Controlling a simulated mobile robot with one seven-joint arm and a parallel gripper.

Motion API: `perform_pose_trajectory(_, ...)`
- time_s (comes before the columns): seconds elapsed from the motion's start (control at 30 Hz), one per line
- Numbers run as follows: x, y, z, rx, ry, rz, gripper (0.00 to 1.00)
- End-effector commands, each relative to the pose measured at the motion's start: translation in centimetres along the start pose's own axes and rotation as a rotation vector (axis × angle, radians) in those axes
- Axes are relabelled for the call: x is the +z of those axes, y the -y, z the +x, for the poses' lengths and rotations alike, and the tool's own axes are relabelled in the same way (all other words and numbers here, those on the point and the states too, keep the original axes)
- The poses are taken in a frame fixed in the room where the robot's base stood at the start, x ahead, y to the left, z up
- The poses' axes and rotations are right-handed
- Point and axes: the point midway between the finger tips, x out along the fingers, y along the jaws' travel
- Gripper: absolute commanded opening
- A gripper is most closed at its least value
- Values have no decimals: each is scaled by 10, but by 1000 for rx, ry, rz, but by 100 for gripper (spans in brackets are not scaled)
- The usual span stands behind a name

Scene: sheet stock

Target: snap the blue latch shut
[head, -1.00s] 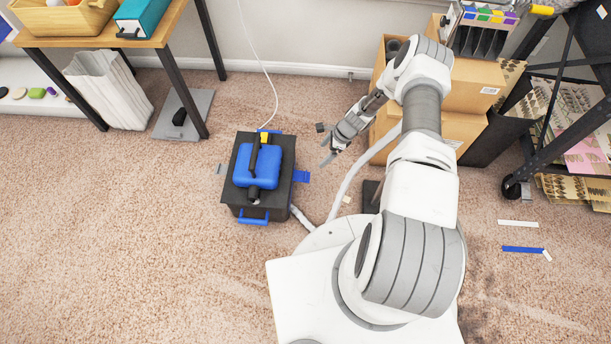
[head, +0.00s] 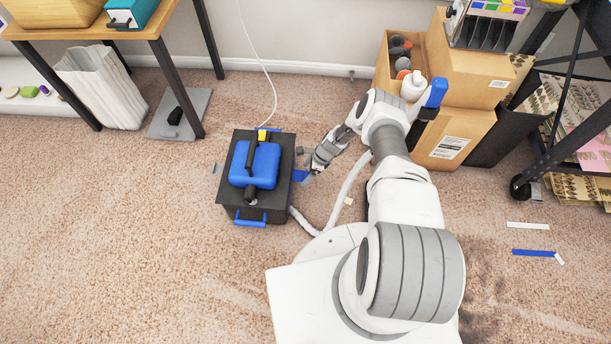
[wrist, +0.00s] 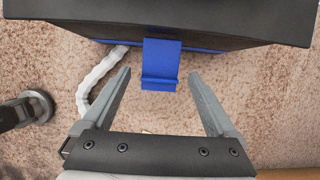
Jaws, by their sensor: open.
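The blue latch (wrist: 160,64) sticks out from the side of a black box (wrist: 210,20) with a blue strip along its edge. In the wrist view it stands out flat, away from the box wall. In the head view the latch (head: 300,175) shows at the right side of the box (head: 230,200), partly behind my gripper (head: 308,167). In the wrist view my gripper (wrist: 158,92) is open and empty, with one finger on each side of the latch's outer end. I see no contact with the latch.
A blue canister (head: 253,165) with a black handle sits on the box lid. A grey hose (head: 345,190) runs from the box beside my arm. Cardboard boxes (head: 450,135) stand at the right by the wall.

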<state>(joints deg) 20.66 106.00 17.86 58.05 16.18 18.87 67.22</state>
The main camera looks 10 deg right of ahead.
Motion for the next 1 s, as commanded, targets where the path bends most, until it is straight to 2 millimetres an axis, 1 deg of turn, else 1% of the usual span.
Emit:
perform_pose_trajectory(0.03,-1,0,7,0,0,-1,92)
perform_pose_trajectory(0.1,-1,0,10,0,0,0,92)
perform_pose_trajectory(0.4,0,0,10,-1,0,0,92)
perform_pose_trajectory(0.43,0,0,11,-1,0,0,91)
perform_pose_trajectory(0.9,0,0,10,0,0,0,7)
perform_pose_trajectory(1.0,0,0,10,0,-2,0,7)
